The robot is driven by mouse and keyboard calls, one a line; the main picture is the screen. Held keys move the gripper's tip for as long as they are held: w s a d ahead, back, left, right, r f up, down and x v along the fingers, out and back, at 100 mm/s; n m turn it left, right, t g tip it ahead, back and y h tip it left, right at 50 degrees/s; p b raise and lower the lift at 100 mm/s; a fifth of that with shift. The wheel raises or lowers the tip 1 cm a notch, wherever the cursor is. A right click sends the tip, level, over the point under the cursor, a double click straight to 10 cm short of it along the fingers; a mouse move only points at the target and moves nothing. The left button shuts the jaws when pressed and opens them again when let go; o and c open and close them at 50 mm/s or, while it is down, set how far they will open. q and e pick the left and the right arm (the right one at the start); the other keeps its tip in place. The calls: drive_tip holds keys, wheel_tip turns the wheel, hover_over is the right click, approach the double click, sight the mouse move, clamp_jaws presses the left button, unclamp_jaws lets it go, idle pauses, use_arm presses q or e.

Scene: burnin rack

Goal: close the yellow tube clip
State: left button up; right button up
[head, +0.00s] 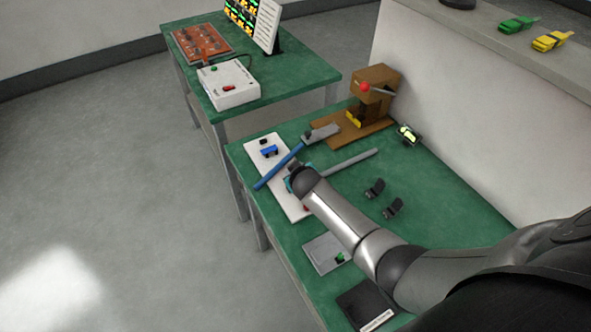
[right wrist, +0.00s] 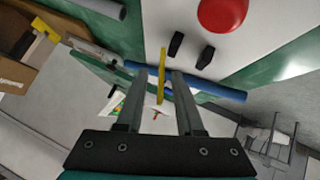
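A narrow yellow piece, seen edge-on and likely the yellow tube clip (right wrist: 161,75), stands at the blue tube (right wrist: 225,92) in the right wrist view. My right gripper (right wrist: 159,73) has one finger on each side of it, with a visible gap to both. Whether the clip is open or closed I cannot tell. In the head view my right gripper (head: 297,174) is over the white board (head: 262,172) beside the blue tube (head: 279,166), and hides the clip there. My left gripper is not in view.
A wooden fixture (head: 374,95) with a red-knobbed lever stands behind. A grey tube (head: 350,161) and two black clips (head: 375,187) lie right of the board. A red button (right wrist: 222,12) is close by. Green (head: 518,23) and yellow (head: 552,40) items sit on the ledge.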

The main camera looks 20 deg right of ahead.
drive_tip(key=shift+s+r+p, duration=0.35)
drive_tip(key=shift+r, duration=0.1)
drive_tip(key=p+v, duration=0.4)
drive_tip(key=v, duration=1)
drive_tip(key=shift+s, duration=0.15)
drive_tip(key=shift+a+f, duration=0.15)
